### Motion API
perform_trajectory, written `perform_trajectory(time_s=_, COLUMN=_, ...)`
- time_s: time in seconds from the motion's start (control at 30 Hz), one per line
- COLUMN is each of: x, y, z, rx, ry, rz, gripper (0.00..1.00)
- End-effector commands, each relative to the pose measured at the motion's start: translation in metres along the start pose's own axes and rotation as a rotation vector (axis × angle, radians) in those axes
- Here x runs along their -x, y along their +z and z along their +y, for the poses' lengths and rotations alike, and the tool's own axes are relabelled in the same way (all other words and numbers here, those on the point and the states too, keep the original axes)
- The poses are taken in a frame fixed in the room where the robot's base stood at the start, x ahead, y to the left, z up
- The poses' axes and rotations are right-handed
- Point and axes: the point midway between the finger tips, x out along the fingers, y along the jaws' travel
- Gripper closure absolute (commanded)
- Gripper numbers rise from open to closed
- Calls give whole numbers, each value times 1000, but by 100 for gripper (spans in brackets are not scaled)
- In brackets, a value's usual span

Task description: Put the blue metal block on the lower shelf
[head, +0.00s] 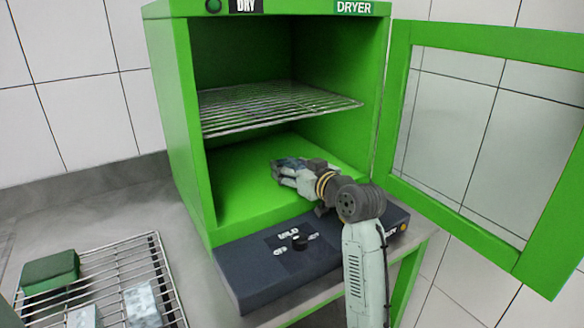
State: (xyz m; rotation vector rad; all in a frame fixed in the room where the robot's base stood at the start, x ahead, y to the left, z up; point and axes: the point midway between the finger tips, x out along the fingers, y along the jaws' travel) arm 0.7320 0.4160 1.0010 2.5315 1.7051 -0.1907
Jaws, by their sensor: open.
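My gripper (281,174) is at the end of the arm, inside the lower compartment of the green dryer (180,120). It is low over the lower shelf, the green floor (240,200) of that compartment, and points left. A small dark bluish patch (287,162) shows at the fingertips. It may be the blue metal block, but it is too small and too covered by the fingers to be sure. I cannot tell whether it rests on the floor or touches the fingers. The gripper is open.
A wire shelf (270,103) spans the dryer above my gripper. The glass door (480,140) stands open at the right. A dark control panel (290,262) lies in front. At lower left, a wire rack (110,262) holds a green block (50,270) and two pale grey blocks (142,304).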

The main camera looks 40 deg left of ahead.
Motion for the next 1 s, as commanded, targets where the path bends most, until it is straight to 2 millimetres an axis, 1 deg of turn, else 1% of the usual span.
perform_trajectory(time_s=0.1, x=1, y=-6, z=0, rx=1, ry=0, rz=1, gripper=44)
perform_trajectory(time_s=0.17, x=7, y=-3, z=1, rx=0, ry=2, rz=1, gripper=44)
perform_trajectory(time_s=0.27, x=23, y=-2, z=1, rx=0, ry=3, rz=2, gripper=44)
perform_trajectory(time_s=0.5, x=77, y=-2, z=1, rx=2, ry=4, rz=3, gripper=44)
perform_trajectory(time_s=0.6, x=95, y=-2, z=1, rx=2, ry=3, rz=2, gripper=44)
perform_trajectory(time_s=0.7, x=109, y=-3, z=1, rx=1, ry=3, rz=2, gripper=44)
perform_trajectory(time_s=0.83, x=118, y=-4, z=0, rx=1, ry=0, rz=1, gripper=44)
perform_trajectory(time_s=1.0, x=121, y=-4, z=0, rx=1, ry=0, rz=0, gripper=44)
